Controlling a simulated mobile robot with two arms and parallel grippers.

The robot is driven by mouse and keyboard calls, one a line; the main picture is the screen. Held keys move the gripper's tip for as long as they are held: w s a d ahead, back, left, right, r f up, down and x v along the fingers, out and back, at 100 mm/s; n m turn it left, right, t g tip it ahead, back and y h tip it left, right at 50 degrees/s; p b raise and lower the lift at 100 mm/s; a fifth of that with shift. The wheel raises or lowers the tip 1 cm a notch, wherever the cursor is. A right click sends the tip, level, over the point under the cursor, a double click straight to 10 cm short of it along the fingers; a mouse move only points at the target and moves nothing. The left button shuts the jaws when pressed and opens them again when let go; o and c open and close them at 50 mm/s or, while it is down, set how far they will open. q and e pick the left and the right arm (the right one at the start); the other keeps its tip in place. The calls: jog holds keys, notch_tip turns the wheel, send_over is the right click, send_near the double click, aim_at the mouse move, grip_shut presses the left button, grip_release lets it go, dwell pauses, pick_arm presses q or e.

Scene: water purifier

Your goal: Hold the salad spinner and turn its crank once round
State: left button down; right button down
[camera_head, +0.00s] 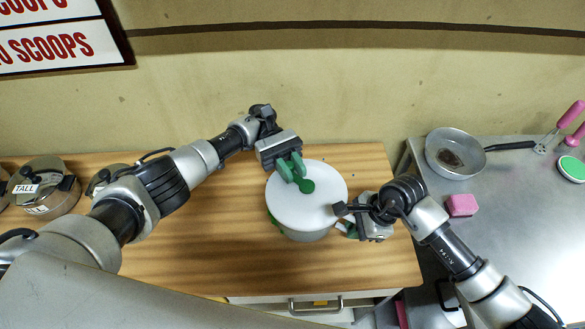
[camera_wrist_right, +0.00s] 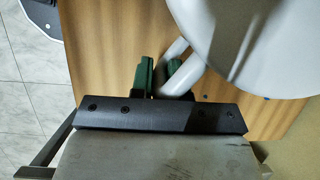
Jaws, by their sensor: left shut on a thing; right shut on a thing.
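The salad spinner (camera_head: 318,208) is a white round bowl with a flat white lid, standing upright on the wooden counter. Its green crank (camera_head: 307,186) lies on top of the lid, with its round end near the middle. My left gripper (camera_head: 291,168) has green fingers and is shut on the crank at the lid's back left; the fingers hide part of it. My right gripper (camera_head: 348,229) is shut on the spinner's white side handle at its right. In the right wrist view the green fingers (camera_wrist_right: 160,78) straddle the looped handle (camera_wrist_right: 176,66) beside the lid.
The wooden counter (camera_head: 200,262) is clear around the spinner. Metal canisters (camera_head: 48,187) stand at its left end. On the steel table at right are a pan (camera_head: 455,152), a pink sponge (camera_head: 462,205) and pink-handled tools (camera_head: 571,114).

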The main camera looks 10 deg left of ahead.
pick_arm(q)
jog(key=c, duration=1)
grip_release()
jog(key=shift+o, duration=0.2)
notch_tip(320, 180, up, 10)
